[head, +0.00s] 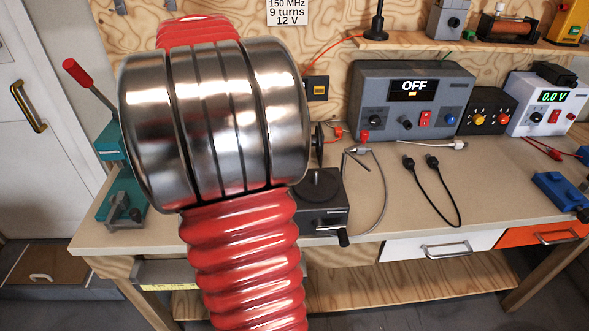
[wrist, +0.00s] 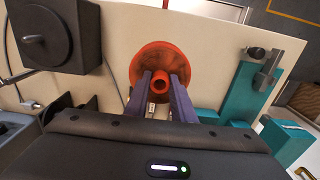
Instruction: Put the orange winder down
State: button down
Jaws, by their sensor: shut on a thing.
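The orange winder (wrist: 150,60) shows in the wrist view as a round disc with a hollow hub facing the camera. My gripper (wrist: 160,86) has its two purple-grey fingers shut on the winder at its hub. Behind the winder is the pale bench top; whether the winder touches it or hangs above it I cannot tell. In the head view my own arm hides both the gripper and the winder.
The bench (head: 390,215) carries a teal lever press (head: 122,195) at the left, also in the wrist view (wrist: 238,95). A dark block with a round top (head: 322,200) stands right of my arm. A grey supply reading OFF (head: 410,100) and black leads (head: 435,185) are farther right.

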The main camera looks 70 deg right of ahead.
jog(key=shift+f, duration=0.1)
notch_tip(320, 180, down, 6)
dwell(0.4)
jog(key=shift+f, duration=0.1)
jog(key=shift+f, duration=1.8)
jog(key=shift+f, duration=0.35)
jog(key=c, duration=1.5)
grip_release()
jog(key=shift+r, duration=0.15)
notch_tip(320, 180, up, 12)
jog(key=shift+r, duration=0.2)
